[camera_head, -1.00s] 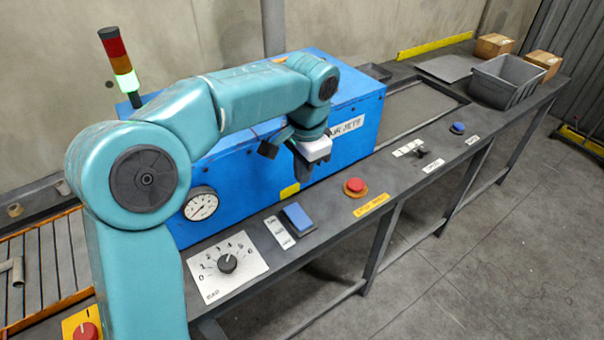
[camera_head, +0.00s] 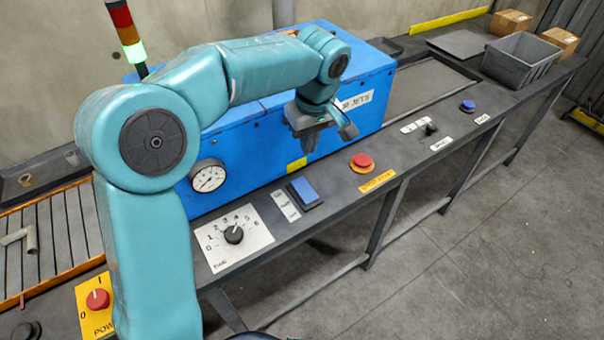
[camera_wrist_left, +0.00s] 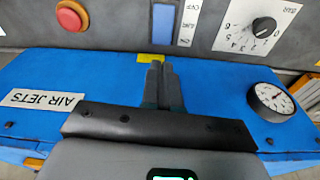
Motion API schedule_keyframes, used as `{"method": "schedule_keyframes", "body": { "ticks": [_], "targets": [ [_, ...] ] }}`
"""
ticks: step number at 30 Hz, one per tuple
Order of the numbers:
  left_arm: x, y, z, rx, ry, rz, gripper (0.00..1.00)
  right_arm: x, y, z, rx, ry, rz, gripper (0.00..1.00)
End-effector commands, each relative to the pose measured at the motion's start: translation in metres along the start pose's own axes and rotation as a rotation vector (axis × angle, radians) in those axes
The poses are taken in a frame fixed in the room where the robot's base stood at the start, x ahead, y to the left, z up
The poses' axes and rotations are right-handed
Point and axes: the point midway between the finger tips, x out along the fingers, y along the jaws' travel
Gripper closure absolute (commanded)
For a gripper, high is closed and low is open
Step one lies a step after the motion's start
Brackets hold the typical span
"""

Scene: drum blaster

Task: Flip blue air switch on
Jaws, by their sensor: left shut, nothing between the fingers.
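The blue air switch (camera_head: 304,191) is a blue rocker in a dark frame on the grey panel in front of the blue machine. It also shows in the left wrist view (camera_wrist_left: 163,24), just beyond my fingertips. I cannot tell which way it is tipped. A white label plate (camera_head: 285,206) lies beside it. My left gripper (camera_head: 310,146) is above the front edge of the blue machine, behind the switch and apart from it. Its fingers are shut and empty, as the left wrist view shows (camera_wrist_left: 155,68). My right gripper is not in view.
Beside the switch are a pressure dial knob (camera_head: 234,235) and a red button (camera_head: 362,161). A gauge (camera_head: 208,176) is on the machine's front. A small black lever (camera_head: 430,129) and blue button (camera_head: 467,106) are farther right. The space above the panel is open.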

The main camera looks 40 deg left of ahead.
Motion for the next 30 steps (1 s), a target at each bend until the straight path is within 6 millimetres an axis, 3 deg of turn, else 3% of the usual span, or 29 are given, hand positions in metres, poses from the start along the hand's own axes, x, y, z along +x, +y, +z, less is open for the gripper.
{"method": "schedule_keyframes", "body": {
  "ticks": [3,18,23,30],
  "targets": [
    [-0.003,-0.001,-0.002,-0.105,0.008,-0.005,1.0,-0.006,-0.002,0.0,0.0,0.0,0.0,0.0],
    [0.0,-0.003,-0.003,-0.101,0.01,-0.013,1.0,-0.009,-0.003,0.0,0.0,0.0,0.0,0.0],
    [0.022,-0.004,-0.003,-0.101,0.009,-0.015,1.0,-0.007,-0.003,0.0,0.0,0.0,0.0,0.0],
    [0.075,-0.005,-0.003,-0.1,0.008,-0.017,1.0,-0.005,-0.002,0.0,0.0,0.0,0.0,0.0]
  ]
}}
